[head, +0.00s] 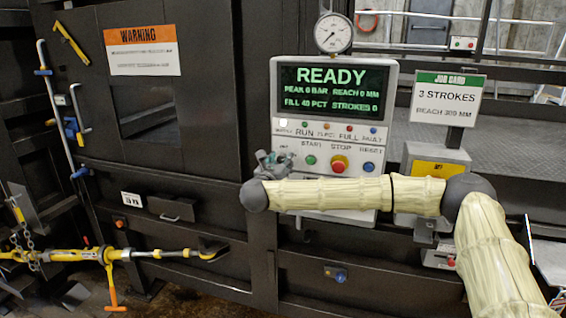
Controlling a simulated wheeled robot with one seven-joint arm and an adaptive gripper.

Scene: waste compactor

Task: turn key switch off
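A grey control panel (378,148) stands in the middle, with a dark screen (333,91) that reads READY in green. Below the screen are small indicator lights, then a green START button (311,160), a red STOP button with a yellow ring (339,164) and a blue RESET button (369,169). My gripper (268,160) is at the panel's lower left edge, left of the START button. It is small and dark here, and I cannot tell whether its fingers are open or touch anything. The key switch is not clearly visible; my gripper and wrist cover part of that corner.
My arm crosses the panel's lower part from the right. A pressure gauge (334,33) sits on top. A job card (446,98) and a grey box with a yellow label (436,168) are to the right. A dark door with a warning sign (142,50) is left.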

